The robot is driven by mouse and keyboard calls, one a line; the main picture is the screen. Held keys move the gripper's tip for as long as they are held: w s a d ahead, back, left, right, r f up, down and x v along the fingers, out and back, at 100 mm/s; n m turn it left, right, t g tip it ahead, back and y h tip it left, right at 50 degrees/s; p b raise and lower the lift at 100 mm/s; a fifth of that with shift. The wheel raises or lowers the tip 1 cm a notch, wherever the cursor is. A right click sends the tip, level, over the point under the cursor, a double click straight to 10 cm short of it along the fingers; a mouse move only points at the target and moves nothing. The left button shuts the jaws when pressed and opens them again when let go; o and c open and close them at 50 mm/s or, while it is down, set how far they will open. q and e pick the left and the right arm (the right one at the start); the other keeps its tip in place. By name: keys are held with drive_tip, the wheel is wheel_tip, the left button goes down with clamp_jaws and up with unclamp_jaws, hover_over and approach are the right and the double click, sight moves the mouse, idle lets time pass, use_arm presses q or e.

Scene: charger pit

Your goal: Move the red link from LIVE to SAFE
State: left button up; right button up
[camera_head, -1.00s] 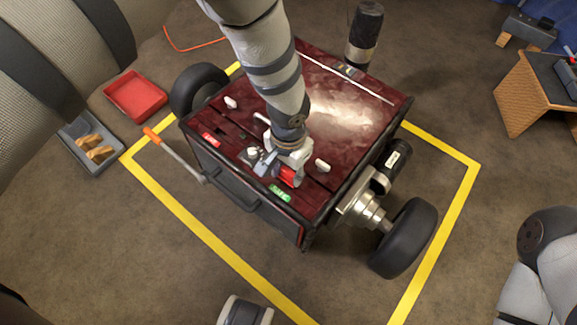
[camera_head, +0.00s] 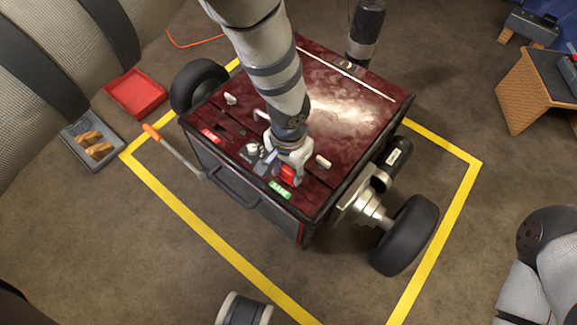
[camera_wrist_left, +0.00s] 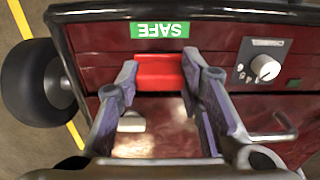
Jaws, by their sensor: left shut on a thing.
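The red link (camera_head: 288,173) is between the fingers of my left gripper (camera_head: 286,168), at the SAFE end of the dark red box lid. In the left wrist view my left gripper (camera_wrist_left: 160,75) is shut on the red link (camera_wrist_left: 159,72), one finger on each side. The link lies right beside the green SAFE label (camera_wrist_left: 160,30), which also shows in the head view (camera_head: 280,189). The red LIVE label (camera_head: 211,136) is at the lid's left end, with no link visible beside it. The link's underside is hidden, so I cannot tell whether it is seated.
A white knob (camera_wrist_left: 265,68) is close beside the fingers. White tabs (camera_head: 323,161) stand on the lid (camera_head: 345,115). An orange-handled lever (camera_head: 175,152) sticks out at the left. A red tray (camera_head: 135,93) and a grey tray (camera_head: 75,158) lie on the floor.

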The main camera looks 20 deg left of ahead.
use_arm(q)
drive_tip(key=shift+f+b, duration=0.4)
drive_tip(key=shift+f, duration=0.5)
drive_tip(key=o, duration=1.2)
drive_tip(key=shift+o, duration=0.2)
drive_tip(key=shift+r, duration=0.1)
wheel_tip(320, 180, up, 12)
